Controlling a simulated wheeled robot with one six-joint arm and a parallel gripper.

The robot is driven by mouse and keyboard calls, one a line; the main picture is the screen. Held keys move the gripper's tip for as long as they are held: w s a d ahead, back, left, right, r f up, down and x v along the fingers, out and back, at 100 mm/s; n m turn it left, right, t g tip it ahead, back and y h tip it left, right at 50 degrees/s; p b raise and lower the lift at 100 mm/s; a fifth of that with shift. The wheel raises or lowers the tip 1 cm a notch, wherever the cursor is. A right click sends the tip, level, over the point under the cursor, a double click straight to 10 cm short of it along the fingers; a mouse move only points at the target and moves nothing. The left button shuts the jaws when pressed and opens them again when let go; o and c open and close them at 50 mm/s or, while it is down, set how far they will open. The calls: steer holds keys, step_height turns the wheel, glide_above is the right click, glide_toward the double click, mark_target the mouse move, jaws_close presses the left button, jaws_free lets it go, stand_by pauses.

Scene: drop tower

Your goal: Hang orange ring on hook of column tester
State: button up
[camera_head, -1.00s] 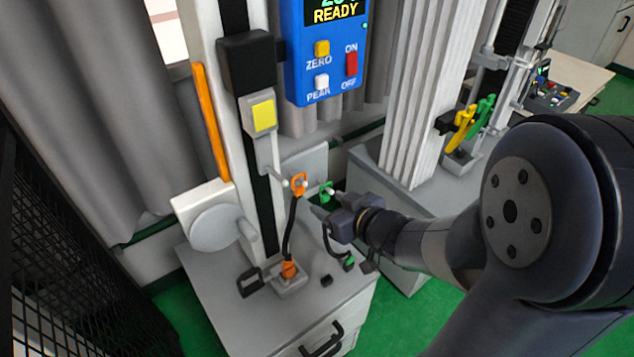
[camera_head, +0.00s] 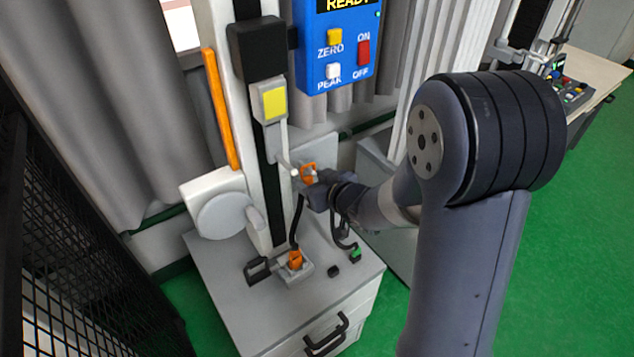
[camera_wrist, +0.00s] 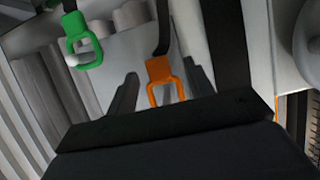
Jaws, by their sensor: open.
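The orange ring (camera_head: 308,172) stands at the upper end of a black strap beside the column tester's pale hook (camera_head: 286,163). I cannot tell whether ring and hook touch. The strap runs down to an orange end piece (camera_head: 295,260) on the tester's base. My gripper (camera_head: 312,186) is at the ring, partly covering it. In the wrist view the orange ring (camera_wrist: 162,78) lies between the spread fingers of my gripper (camera_wrist: 160,92), with gaps on both sides. The column tester (camera_head: 253,150) has a white column and a yellow-marked grey block.
A green ring (camera_wrist: 82,42) on its own strap is close by, left of the fingers in the wrist view. A blue display box (camera_head: 337,50) is above my gripper. A black mesh fence (camera_head: 50,200) stands at the left. The base top (camera_head: 235,290) has a bare front area.

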steer(key=shift+c, duration=0.3)
steer(key=c, duration=0.9)
steer(key=o, duration=0.3)
steer(key=shift+c, duration=0.4)
steer(key=shift+r+p, duration=0.35)
steer(key=shift+r, duration=0.05)
steer(key=shift+s, duration=0.1)
steer(key=shift+s+d, duration=0.55)
steer(key=shift+s, duration=0.25)
steer(key=shift+s+d, duration=0.55)
steer(key=shift+s, duration=0.2)
steer(key=shift+s+d, duration=0.55)
steer(key=shift+s, duration=0.25)
